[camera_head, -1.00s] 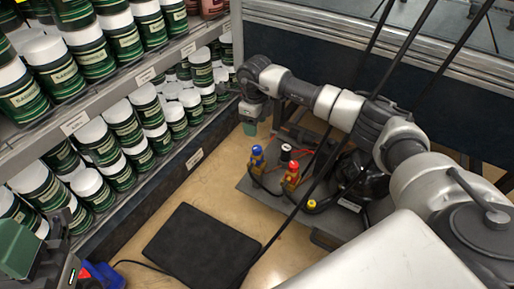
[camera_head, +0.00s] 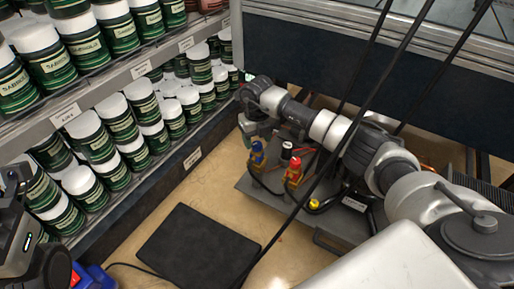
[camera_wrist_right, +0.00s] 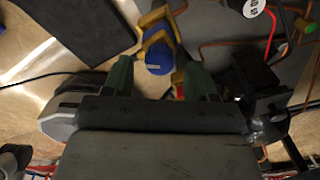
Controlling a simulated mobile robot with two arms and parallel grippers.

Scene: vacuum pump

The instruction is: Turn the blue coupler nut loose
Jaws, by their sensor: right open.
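The blue coupler nut (camera_head: 257,147) sits on a brass-yellow fitting on the pump platform (camera_head: 325,222). It also shows in the right wrist view (camera_wrist_right: 158,62), beside a yellow bracket-like part. My right gripper (camera_wrist_right: 158,72) is open, its two green fingers apart on either side of the nut in that view; whether they touch it cannot be told. In the head view my right gripper (camera_head: 262,132) is just behind the nut, partly hidden. My left gripper (camera_head: 20,225) is at the left edge, cut off, and its fingers are unclear.
A red-capped fitting (camera_head: 293,166) and a black cylinder with a white top (camera_head: 287,150) stand near the nut. Hoses cross the platform. A shelf of green jars (camera_head: 90,135) is at left. A black mat (camera_head: 198,247) lies on the floor.

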